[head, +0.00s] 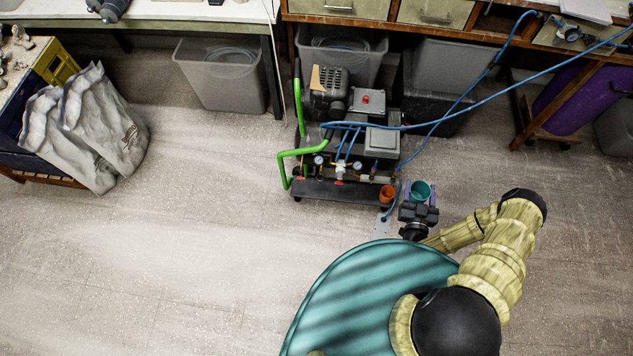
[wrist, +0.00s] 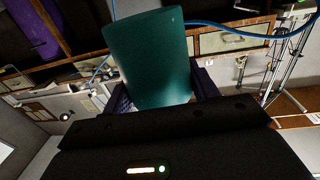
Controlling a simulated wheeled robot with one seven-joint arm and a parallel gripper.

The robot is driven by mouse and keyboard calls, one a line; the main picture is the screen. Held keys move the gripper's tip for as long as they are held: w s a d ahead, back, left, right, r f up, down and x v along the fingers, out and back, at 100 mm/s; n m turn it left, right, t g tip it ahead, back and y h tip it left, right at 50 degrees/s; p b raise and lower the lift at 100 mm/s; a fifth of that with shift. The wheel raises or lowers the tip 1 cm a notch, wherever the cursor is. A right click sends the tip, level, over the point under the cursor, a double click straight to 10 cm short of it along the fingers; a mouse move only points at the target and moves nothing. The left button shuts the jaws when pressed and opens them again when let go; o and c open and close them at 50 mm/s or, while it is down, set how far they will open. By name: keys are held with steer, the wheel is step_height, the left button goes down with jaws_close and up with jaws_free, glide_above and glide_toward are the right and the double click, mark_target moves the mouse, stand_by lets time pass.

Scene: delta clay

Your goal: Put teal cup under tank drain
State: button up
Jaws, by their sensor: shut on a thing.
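The teal cup (head: 420,190) is at the front right of the compressor cart in the head view, its open mouth showing from above. My gripper (head: 419,205) is shut on the cup. In the wrist view the teal cup (wrist: 148,65) fills the space between the two purple fingers (wrist: 160,97). The drain itself is too small to make out.
Green handle bars (head: 287,165) stand at the cart's left. A blue hose (head: 470,98) runs above the cart to the right. Grey bins (head: 222,80) stand behind.

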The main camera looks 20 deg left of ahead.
steer(key=w+d+r+m+h+p, duration=0.1)
steer(key=r+p, duration=1)
steer(key=r, duration=0.7)
steer(key=w+d+r+m+h+p, duration=0.1)
steer(key=d+r+h+p, duration=0.1)
steer(key=r+p, duration=1)
step_height(320, 180, up, 6)
steer(key=shift+w+r, duration=0.15)
steer(key=shift+w, duration=0.05)
